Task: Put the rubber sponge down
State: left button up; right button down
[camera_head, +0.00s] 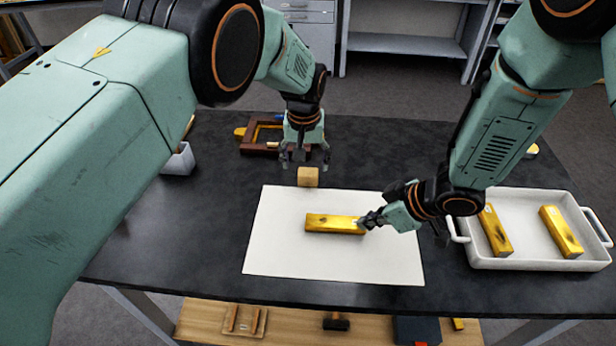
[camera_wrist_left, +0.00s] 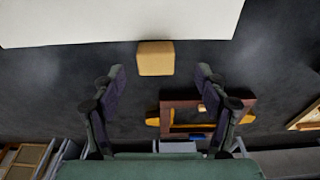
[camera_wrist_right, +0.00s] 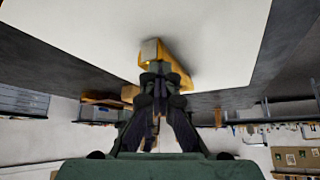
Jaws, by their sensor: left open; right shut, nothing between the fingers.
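The rubber sponge, a small tan block (camera_head: 308,177), sits on the dark table at the far edge of the white sheet. It also shows in the left wrist view (camera_wrist_left: 155,58), ahead of the fingertips and apart from them. My left gripper (camera_head: 305,162) is open and empty, just behind the sponge. A gilded bar (camera_head: 333,223) lies on the white sheet (camera_head: 290,258). My right gripper (camera_head: 368,219) is shut with nothing held, its tips at the bar's right end. In the right wrist view the fingertips (camera_wrist_right: 160,72) overlap the bar (camera_wrist_right: 178,68); I cannot tell whether they touch.
A white tray (camera_head: 530,264) with two gilded bars stands at the right. A dark red wooden frame (camera_head: 248,148) lies behind my left gripper. A small white container (camera_head: 180,160) stands at the left. The front left of the dark table (camera_head: 190,240) is clear.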

aim_at(308, 172)
pick_arm(q)
jog(key=shift+w+d+f, duration=0.1)
jog(key=shift+w+f, duration=0.1)
jog(key=shift+f, duration=0.6)
jog(key=shift+w+d+f, duration=0.1)
jog(key=shift+w+f, duration=0.1)
jog(key=shift+f, duration=0.65)
jog(key=shift+w+d+f, duration=0.1)
jog(key=shift+w+f, duration=0.1)
jog(key=shift+f, duration=0.6)
jog(key=c, duration=1.1)
notch_tip(308, 172, up, 10)
